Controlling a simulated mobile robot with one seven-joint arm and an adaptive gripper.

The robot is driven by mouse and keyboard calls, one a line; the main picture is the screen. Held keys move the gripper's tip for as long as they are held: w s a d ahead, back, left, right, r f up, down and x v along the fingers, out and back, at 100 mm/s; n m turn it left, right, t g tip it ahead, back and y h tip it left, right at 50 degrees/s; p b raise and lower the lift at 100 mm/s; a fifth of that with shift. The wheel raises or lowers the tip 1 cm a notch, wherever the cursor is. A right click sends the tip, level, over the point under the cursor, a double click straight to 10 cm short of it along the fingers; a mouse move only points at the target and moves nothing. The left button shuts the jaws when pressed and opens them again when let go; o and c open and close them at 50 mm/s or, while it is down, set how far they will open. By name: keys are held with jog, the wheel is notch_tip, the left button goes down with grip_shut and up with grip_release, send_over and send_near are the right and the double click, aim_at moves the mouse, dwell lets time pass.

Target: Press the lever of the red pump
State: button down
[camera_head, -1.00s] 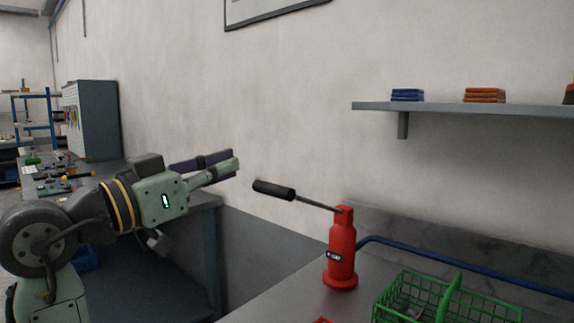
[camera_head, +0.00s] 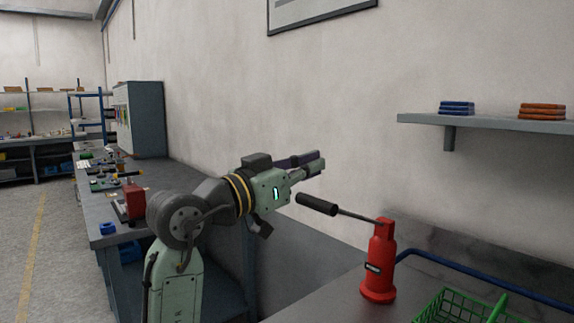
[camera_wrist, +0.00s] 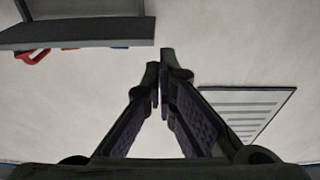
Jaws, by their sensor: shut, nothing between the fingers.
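The red pump (camera_head: 379,263) stands upright on the grey bench at the lower right of the head view. Its lever (camera_head: 317,204), a thin rod with a thick black grip, rises leftward from the pump's top. My gripper (camera_head: 318,164) is above the lever's grip and apart from it, pointing right. In the wrist view my gripper (camera_wrist: 160,90) has its dark fingers together and empty. The pump and lever do not show in the wrist view.
A green wire basket (camera_head: 461,308) sits right of the pump. A blue hose (camera_head: 480,273) runs along the bench behind it. A wall shelf (camera_head: 485,123) holds blue and orange stacks. Another bench (camera_head: 178,181) stands behind my arm. A framed board (camera_wrist: 243,112) shows in the wrist view.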

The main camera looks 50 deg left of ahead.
notch_tip(320, 180, down, 4)
jog(key=shift+r+p, duration=0.1)
jog(key=shift+p, duration=0.3)
jog(key=s+f+t+b, duration=0.2)
jog(key=f+t+b, duration=0.1)
jog(key=f+b, duration=0.6)
jog(key=s+f+t+b, duration=0.2)
jog(key=f+b, duration=0.8)
jog(key=b, duration=0.5)
jog(key=shift+a+t+h+b, duration=0.15)
jog(key=shift+t+h+b, duration=0.25)
